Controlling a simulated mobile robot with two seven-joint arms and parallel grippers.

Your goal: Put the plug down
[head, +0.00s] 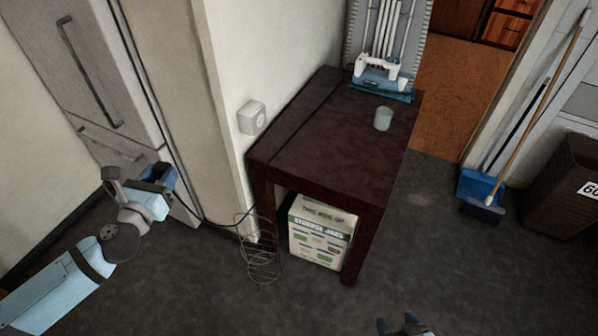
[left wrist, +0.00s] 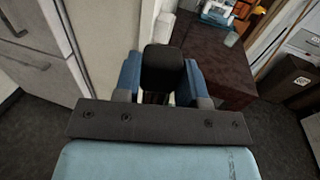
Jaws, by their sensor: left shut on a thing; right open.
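My left gripper (head: 162,178) is shut on a dark, blocky plug, held in the air in front of the fridge, left of the table. In the left wrist view the black plug (left wrist: 163,68) sits between the blue fingers (left wrist: 163,84); its far side is hidden. In the head view the fingers mostly hide it. A white wall socket (head: 252,117) is on the wall beside the table, to the right of the left gripper and apart from it. My right gripper (head: 405,326) is open at the bottom edge, partly cut off, with nothing visible in it.
A dark table (head: 330,135) carries a glass (head: 383,119) and a white-and-blue appliance (head: 380,75). Under it stands a box (head: 320,232), beside a wire coil (head: 261,250). A dark cord (head: 160,135) runs down by the fridge (head: 85,70).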

